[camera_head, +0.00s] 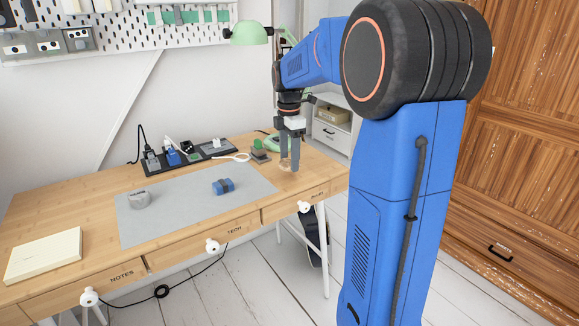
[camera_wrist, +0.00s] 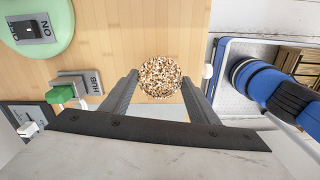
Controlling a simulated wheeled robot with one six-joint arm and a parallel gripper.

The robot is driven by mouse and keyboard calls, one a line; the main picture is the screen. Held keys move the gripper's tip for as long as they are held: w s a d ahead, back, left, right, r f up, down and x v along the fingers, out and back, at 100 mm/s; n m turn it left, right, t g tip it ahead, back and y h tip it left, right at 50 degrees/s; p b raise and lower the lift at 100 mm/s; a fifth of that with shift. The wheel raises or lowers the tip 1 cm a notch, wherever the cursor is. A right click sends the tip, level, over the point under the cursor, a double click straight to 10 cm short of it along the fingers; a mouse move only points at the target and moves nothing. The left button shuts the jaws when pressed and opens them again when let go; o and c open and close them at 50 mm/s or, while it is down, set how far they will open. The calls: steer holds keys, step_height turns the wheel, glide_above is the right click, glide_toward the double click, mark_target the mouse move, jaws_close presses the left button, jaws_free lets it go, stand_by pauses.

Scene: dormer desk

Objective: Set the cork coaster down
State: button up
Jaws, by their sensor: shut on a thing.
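The cork coaster (camera_wrist: 160,76) is a round, speckled tan-and-brown disc. In the wrist view it sits between the two fingertips of my gripper (camera_wrist: 160,83), which is shut on it. In the head view my gripper (camera_head: 289,164) points down over the right end of the wooden desk (camera_head: 80,217). The coaster is small and hard to make out there against the wood, and I cannot tell how far it is above the desktop.
A grey hub with a green plug (camera_wrist: 62,96) and a green lamp base (camera_wrist: 38,22) are left of my gripper in the wrist view. A grey mat (camera_head: 165,215) holds a blue strapped bundle (camera_head: 223,186) and a grey object (camera_head: 139,200). The front-right desktop is clear.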

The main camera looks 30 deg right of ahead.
mark_target(289, 162)
steer(key=shift+f, duration=1.6)
steer(key=shift+f, duration=0.1)
steer(key=o, duration=1)
step_height(289, 162, up, 12)
steer(key=s+a+f+m+t, duration=0.25)
steer(key=s+a+m, duration=0.65)
steer(key=s, duration=0.6)
steer(key=s+a+f+m, duration=0.2)
steer(key=s+f, duration=0.1)
steer(key=s, duration=0.2)
steer(key=s+a+f+m+t, duration=0.1)
steer(key=s+a+f+m, duration=0.1)
steer(key=s+f+m, duration=0.1)
steer(key=s+a+f+m+t, duration=0.1)
steer(key=s+a+f+m, duration=0.1)
steer(key=s+f, duration=0.3)
steer(key=shift+s+a+m, duration=0.15)
steer(key=shift+s+a, duration=0.05)
steer(key=shift+s, duration=0.35)
steer(key=shift+s+a+m, duration=0.15)
steer(key=shift+s+a, duration=0.05)
steer(key=shift+s, duration=0.35)
